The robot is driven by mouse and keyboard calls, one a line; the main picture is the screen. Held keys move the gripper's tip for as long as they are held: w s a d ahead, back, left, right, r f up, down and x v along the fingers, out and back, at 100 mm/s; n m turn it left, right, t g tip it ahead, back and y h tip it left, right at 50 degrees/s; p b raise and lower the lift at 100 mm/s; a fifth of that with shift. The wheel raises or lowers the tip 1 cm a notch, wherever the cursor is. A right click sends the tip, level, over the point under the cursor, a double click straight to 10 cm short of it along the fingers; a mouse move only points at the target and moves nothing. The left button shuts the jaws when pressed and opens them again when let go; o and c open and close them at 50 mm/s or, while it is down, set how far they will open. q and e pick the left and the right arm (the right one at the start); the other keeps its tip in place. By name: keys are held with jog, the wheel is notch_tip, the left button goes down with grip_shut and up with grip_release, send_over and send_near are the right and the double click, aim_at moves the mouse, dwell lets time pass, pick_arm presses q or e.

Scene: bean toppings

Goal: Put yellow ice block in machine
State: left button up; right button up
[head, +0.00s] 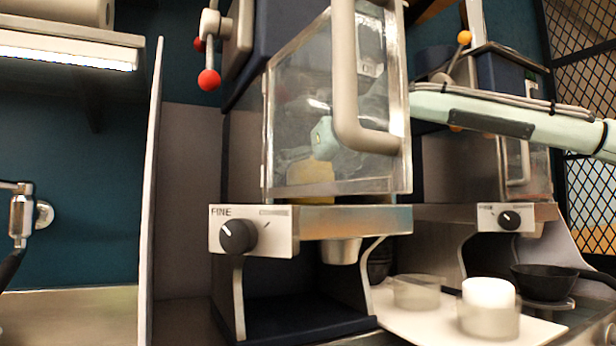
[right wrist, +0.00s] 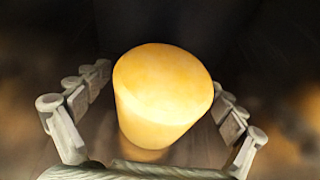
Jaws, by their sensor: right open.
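The yellow ice block (head: 312,180) sits low inside the machine (head: 340,217), seen through its clear front panel (head: 300,110). My right gripper (head: 318,145) is inside the machine just above the block, blurred behind the panel. In the right wrist view the yellow block (right wrist: 163,95) is a rounded, tapered cylinder between the two spread fingers, with dark gaps beside it. The right gripper is open and does not clamp the block. What lies under the block is hidden. My left gripper is not in view.
A second machine (head: 520,215) stands at the right. A white tray (head: 430,322) in front holds a clear cup (head: 417,291) and another cup (head: 489,321) with a white block (head: 489,292). A thick handle (head: 345,90) crosses the clear panel. A wall panel edge (head: 152,200) stands at the left.

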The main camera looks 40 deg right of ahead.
jog(key=v, duration=1.2)
jog(key=shift+a, duration=0.15)
dwell(0.4)
